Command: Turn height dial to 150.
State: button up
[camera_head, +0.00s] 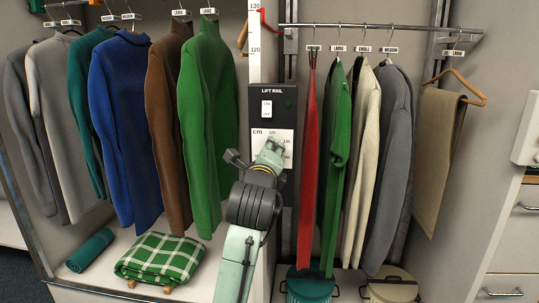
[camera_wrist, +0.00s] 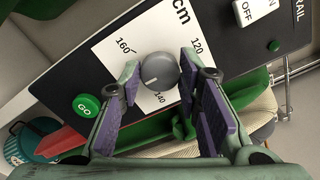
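The height dial (camera_wrist: 160,71) is a round grey knob on a white scale plate (camera_wrist: 105,48) marked cm, with 160, 140 and 120 around it. A short light mark on the knob seems to point to the lower left, between 160 and 140; its exact reading is too small to tell. My gripper (camera_wrist: 160,62) has its two purple-padded fingers on either side of the knob, close against its edges. Whether both pads press on it is unclear. In the head view my gripper (camera_head: 270,153) is at the panel and hides the dial.
The black lift rail panel (camera_head: 262,108) also bears a green GO button (camera_wrist: 87,107) and an ON/OFF switch (camera_wrist: 255,10). Green clothes (camera_head: 207,85) hang close on its left, a red garment (camera_head: 308,160) on its right. A height scale (camera_head: 254,40) rises above.

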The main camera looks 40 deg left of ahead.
jog(key=o, duration=0.4)
jog(key=v, duration=1.2)
jog(key=shift+f, duration=0.1)
